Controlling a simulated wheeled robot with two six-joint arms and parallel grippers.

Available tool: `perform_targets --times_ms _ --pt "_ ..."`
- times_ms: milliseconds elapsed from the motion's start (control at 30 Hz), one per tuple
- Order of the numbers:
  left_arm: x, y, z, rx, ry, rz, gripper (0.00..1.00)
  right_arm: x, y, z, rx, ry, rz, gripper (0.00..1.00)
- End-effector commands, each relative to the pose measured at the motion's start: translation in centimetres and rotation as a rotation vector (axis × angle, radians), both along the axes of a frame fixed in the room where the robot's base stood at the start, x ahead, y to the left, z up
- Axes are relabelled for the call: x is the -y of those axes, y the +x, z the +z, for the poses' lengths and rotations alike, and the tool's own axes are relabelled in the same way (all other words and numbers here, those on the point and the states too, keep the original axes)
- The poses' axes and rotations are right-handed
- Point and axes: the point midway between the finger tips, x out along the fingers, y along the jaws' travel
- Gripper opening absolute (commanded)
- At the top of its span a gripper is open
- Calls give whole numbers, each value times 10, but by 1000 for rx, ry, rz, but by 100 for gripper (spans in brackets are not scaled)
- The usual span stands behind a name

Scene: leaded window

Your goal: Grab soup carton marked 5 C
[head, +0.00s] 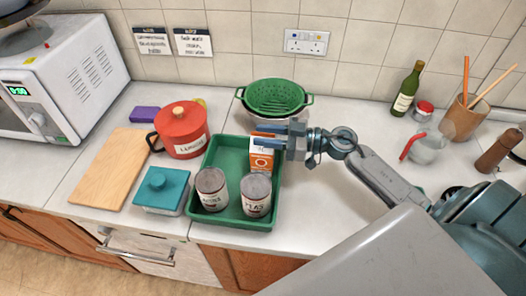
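An orange and white carton (262,158) stands at the back right of the green tray (228,148). Its printed label is too small to read for sure. My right gripper (270,135) comes in from the right and is at the carton's upper part, with its fingers by the top. The fingers partly cover the carton's top, and I cannot tell whether they are closed on it. My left gripper is not in view.
Two labelled cans (212,190) (256,196) stand at the tray's front. A red pot (181,132), teal-lidded box (163,190) and wooden board (112,168) are left of it. A green colander (274,97) stands behind. The counter right of the tray is clear beneath my arm.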

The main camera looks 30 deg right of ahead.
Motion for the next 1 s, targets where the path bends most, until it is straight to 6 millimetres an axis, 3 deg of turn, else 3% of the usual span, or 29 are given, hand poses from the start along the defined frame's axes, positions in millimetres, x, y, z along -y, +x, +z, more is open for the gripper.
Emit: perform_targets --times_ms 233,567,733,1000 --pt "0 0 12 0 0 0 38 -18 14 2 2 2 -1 32" --pt "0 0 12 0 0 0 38 -21 16 0 -1 -1 0 32" --pt "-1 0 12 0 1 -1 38 -21 16 0 1 -1 0 1" --pt "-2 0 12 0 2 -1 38 -21 15 -2 -3 -2 0 0"
